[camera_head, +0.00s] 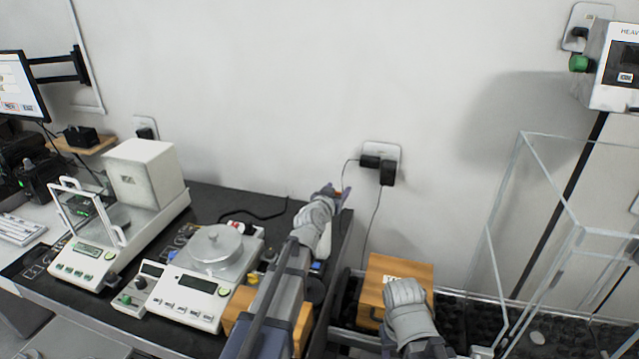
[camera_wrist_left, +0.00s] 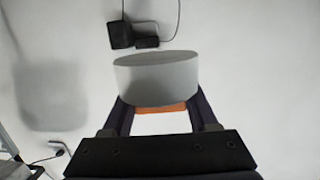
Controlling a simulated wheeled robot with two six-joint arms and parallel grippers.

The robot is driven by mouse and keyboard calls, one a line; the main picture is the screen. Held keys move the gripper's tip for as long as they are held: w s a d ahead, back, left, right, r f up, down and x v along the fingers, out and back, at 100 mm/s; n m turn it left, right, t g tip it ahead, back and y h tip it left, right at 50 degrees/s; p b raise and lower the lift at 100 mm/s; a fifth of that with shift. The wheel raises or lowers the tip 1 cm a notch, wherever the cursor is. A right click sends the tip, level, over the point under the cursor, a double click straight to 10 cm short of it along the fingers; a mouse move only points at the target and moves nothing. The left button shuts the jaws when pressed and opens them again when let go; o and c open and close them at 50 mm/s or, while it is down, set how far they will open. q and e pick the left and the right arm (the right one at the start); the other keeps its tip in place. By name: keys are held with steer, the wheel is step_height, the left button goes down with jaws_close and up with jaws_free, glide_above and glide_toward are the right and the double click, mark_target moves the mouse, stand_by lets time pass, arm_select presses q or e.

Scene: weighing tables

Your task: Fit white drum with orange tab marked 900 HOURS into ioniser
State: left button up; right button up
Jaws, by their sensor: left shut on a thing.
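A pale grey-white drum (camera_wrist_left: 160,77) sits between the fingers of my left gripper in the left wrist view, with an orange tab (camera_wrist_left: 160,107) below its near side. My left gripper (camera_wrist_left: 158,112) is shut on this drum. In the head view my left gripper (camera_head: 340,194) is raised in front of the wall, beyond the dark table's back right corner, and the drum is mostly hidden there. The 900 HOURS marking cannot be read. I cannot pick out the ioniser with certainty. My right arm reaches over a wooden box, and its fingers do not show.
A balance with a round pan (camera_head: 215,246) and a glass-doored balance (camera_head: 140,200) stand on the dark table. A wooden box (camera_head: 417,275) sits to the right. A clear enclosure (camera_head: 548,180) stands at far right. Wall plugs (camera_head: 386,170) and a hanging cable are behind my left gripper.

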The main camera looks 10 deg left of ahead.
arm_select(q)
steer(key=w+a+y, duration=0.1)
steer(key=a, duration=0.5)
steer(key=shift+w+a+n, duration=0.2)
steer(key=shift+w+n, duration=0.2)
steer(key=shift+f+b, duration=2.45)
steer(key=shift+b, duration=0.05)
steer(key=shift+f, duration=0.2)
steer(key=shift+f+b, duration=1.45)
steer(key=shift+b, duration=0.2)
steer(key=o, duration=1.5)
steer(key=shift+c, duration=0.2)
steer(key=shift+s+r, duration=0.1)
